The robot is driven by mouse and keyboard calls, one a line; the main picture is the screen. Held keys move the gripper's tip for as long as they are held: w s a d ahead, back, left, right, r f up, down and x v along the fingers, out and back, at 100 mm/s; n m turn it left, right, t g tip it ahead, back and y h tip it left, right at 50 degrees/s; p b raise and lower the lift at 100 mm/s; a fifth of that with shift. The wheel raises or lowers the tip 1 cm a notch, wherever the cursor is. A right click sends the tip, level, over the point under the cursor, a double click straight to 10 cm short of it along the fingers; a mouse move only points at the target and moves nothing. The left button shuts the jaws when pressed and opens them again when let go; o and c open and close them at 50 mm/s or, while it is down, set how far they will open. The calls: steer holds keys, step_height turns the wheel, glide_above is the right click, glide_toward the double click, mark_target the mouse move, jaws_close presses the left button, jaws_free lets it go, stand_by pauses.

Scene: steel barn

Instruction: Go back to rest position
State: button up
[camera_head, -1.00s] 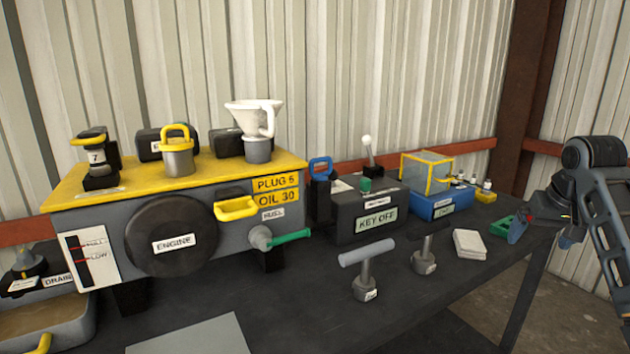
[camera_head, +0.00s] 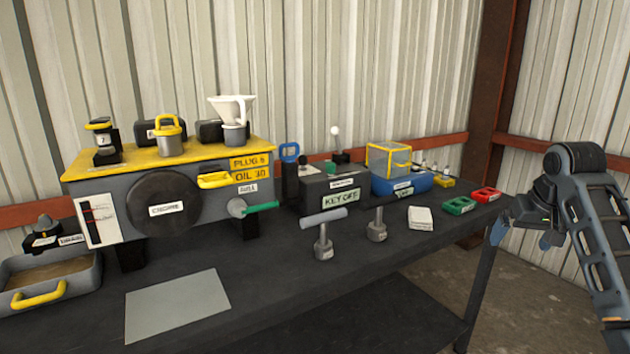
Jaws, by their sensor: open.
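My gripper (camera_head: 497,238) is at the right, beyond the right end of the bench and pointing down and left. Its jaws are open and nothing shows between them. My arm rises to a dark joint and runs down to the right edge. The gripper appears apart from the bench items; the nearest in the picture are a red tray (camera_head: 486,195) and a green tray (camera_head: 459,206).
The dark bench (camera_head: 260,300) carries an engine block (camera_head: 115,205), a white funnel (camera_head: 232,108), a key box (camera_head: 335,196), two T-handled tools (camera_head: 323,240) (camera_head: 377,228) and a clear yellow-framed box (camera_head: 388,160). A drain pan (camera_head: 75,270) stands left. Floor (camera_head: 510,300) is clear at right.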

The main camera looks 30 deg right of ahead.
steer(key=w+a+f+n+t+y, duration=0.1)
steer(key=w+a+f+t, duration=0.1)
steer(key=a+f, duration=0.8)
steer(key=w+a+f+t, duration=0.25)
steer(key=a+f, duration=0.35)
steer(key=a, duration=0.8)
steer(key=s+a+f+t, duration=0.2)
steer(key=s+a+f, duration=0.3)
steer(key=a, duration=0.4)
steer(key=s+a+r+n+t, duration=0.1)
steer(key=s+a, duration=0.4)
steer(key=s, duration=0.3)
steer(key=s+a+n+t, duration=0.1)
steer(key=s+a, duration=0.4)
steer(key=s, duration=0.3)
steer(key=s+r+n+t, duration=0.1)
steer(key=s+r+n, duration=0.1)
steer(key=s+r, duration=0.4)
steer(key=s+r+n+t+y, duration=0.1)
steer(key=s+r+n, duration=0.1)
steer(key=s+r, duration=0.4)
steer(key=s, duration=0.5)
steer(key=shift+a+r+n+t+y, duration=0.2)
steer(key=shift+a+n+t+y, duration=0.1)
steer(key=shift+a+t, duration=0.1)
